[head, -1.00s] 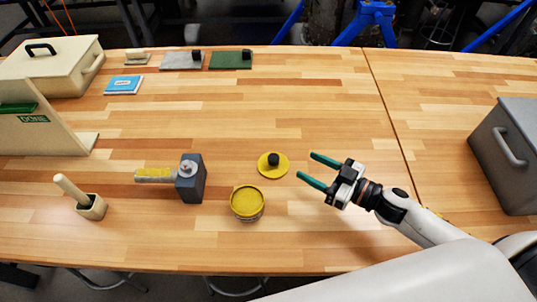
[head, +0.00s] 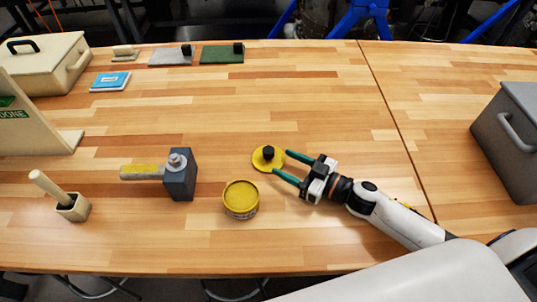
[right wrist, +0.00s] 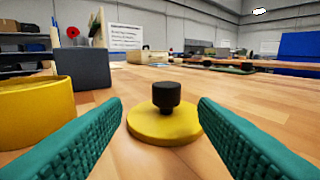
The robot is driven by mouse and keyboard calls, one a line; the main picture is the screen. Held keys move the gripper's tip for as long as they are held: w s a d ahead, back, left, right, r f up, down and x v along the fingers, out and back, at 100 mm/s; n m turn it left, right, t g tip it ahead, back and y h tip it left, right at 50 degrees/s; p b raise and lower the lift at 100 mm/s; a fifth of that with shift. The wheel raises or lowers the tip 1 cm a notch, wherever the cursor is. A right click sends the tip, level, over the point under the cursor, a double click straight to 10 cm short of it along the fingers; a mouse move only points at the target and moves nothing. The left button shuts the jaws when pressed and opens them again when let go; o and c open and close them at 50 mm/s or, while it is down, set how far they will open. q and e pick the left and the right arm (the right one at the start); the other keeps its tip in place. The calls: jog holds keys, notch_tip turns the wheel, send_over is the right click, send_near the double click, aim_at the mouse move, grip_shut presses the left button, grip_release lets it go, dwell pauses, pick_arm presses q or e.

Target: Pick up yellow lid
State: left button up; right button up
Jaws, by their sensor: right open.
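The yellow lid (head: 263,162) is a flat disc with a black knob (head: 268,153) on top, lying on the wooden table. In the right wrist view the lid (right wrist: 165,128) is straight ahead, its knob (right wrist: 166,96) standing upright just beyond the fingertips. My right gripper (head: 281,163) is open, with its two green fingers at the lid's right edge and nothing between them. It also shows in the right wrist view (right wrist: 160,102), one finger on each side of the picture. My left gripper is not in view.
A round yellow-topped tin (head: 241,197) stands just in front of the lid. A dark block with a yellow bar (head: 180,175) is to the left, and a small pot with a stick (head: 73,207) farther left. A grey box (head: 508,140) stands at the right. The table behind the lid is clear.

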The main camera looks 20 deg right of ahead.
aim_at(271, 151)
jog(key=shift+x, duration=0.8)
jog(key=shift+w+a+r, duration=0.15)
jog(key=shift+w+a, duration=0.05)
jog(key=shift+w, duration=0.1)
jog(key=x, duration=0.1)
jog(key=p+x, duration=0.1)
jog(key=x, duration=0.1)
jog(key=shift+w+p, duration=0.3)
jog(key=shift+w, duration=0.15)
jog(key=shift+w+a, duration=0.3)
jog(key=shift+w, duration=0.05)
jog(key=shift+s, duration=0.1)
jog(key=shift+c, duration=1.3)
grip_shut()
